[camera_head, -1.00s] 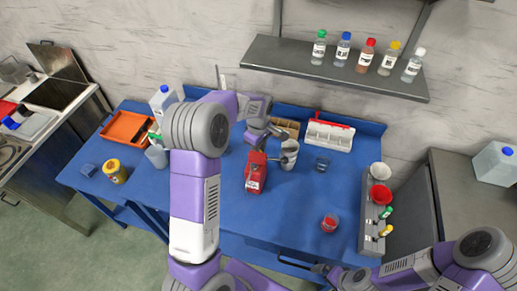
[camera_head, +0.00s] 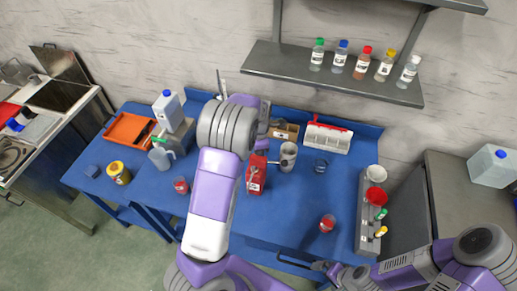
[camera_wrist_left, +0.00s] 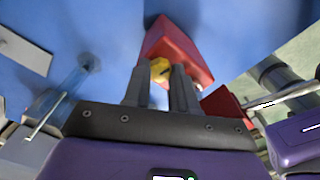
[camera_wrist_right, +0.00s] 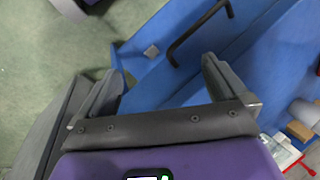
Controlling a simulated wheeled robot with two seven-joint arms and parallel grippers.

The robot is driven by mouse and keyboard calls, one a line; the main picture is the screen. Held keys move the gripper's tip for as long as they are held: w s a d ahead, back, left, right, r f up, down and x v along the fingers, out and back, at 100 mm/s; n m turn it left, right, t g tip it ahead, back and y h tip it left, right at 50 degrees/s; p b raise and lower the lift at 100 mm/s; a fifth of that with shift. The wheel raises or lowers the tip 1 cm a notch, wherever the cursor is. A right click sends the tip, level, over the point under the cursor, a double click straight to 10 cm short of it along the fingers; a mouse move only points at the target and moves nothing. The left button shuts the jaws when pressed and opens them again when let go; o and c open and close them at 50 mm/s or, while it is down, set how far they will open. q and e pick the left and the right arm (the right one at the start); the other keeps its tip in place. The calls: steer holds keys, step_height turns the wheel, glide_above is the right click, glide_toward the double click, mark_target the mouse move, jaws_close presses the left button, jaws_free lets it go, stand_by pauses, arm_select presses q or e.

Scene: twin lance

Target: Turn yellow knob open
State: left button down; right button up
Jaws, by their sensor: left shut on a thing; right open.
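A red box-shaped unit (camera_head: 256,178) with a white label stands on the blue table in the head view. The left wrist view also shows the red unit (camera_wrist_left: 180,48), with a yellow knob (camera_wrist_left: 160,68) on its near side. My left gripper (camera_wrist_left: 160,82) has its two fingers around the yellow knob and is shut on it.
A grey cup (camera_head: 288,157) stands right beside the red unit. A grey rack (camera_head: 367,215) with cups and capped tubes is at the right. A dark handle (camera_wrist_right: 200,32) is ahead of my right gripper.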

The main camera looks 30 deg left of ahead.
arm_select(q)
steer(key=shift+n+p, duration=0.75)
steer(key=shift+n, duration=0.55)
steer(key=c, duration=0.9)
jaws_free()
step_height(320, 180, up, 8)
steer(key=shift+f, duration=0.2)
